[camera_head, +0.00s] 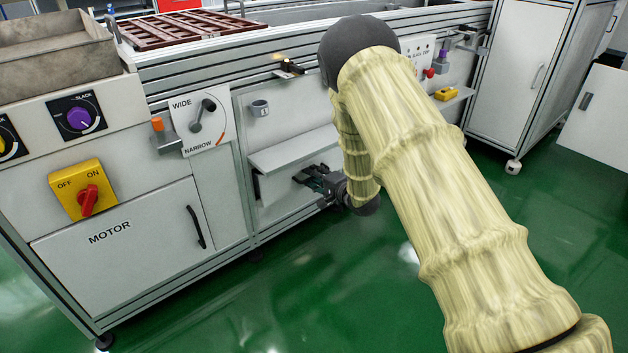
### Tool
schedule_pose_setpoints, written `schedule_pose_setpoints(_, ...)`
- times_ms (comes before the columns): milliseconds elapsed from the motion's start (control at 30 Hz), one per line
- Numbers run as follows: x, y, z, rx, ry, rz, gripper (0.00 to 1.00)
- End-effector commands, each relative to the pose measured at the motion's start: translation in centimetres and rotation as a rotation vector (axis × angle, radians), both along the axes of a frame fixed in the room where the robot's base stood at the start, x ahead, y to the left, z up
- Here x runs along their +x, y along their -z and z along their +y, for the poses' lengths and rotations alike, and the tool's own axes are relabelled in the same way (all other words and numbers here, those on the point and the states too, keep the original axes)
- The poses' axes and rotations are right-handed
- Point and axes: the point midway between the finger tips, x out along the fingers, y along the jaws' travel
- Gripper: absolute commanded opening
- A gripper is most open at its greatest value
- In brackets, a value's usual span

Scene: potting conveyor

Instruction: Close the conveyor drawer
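The conveyor drawer (285,153) looks like the pale grey box in the conveyor's front, right of the MOTOR door. Its light upper surface juts out from the panel, so it appears at least partly pulled out. My gripper (304,179) is dark and small in this view, low in front of the drawer's face. Its fingers point left along the face, and I cannot tell whether they touch it. Their spread is too small and dark to read. My arm covers the drawer's right end, and I cannot make out a handle on it.
The MOTOR door (115,252) has a black handle. Above it are a yellow switch (82,193), a purple SLACK knob (80,118) and the WIDE/NARROW lever (203,115). A yellow item lies on a small shelf (462,94) at right. Green floor (300,290) in front is clear.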

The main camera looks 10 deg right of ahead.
Motion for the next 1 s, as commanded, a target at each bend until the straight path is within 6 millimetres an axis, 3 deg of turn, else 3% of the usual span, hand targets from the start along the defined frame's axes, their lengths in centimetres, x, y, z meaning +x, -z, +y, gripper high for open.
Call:
schedule_pose_setpoints(200, 0.0, 0.0, 0.0, 0.0, 0.0, 0.0, 0.32)
schedule_pose_setpoints(400, 0.0, 0.0, 0.0, 0.0, 0.0, 0.0, 0.0)
schedule_pose_setpoints(1000, 1.3, 0.1, 1.1, 0.005, -0.006, 0.011, 0.0)
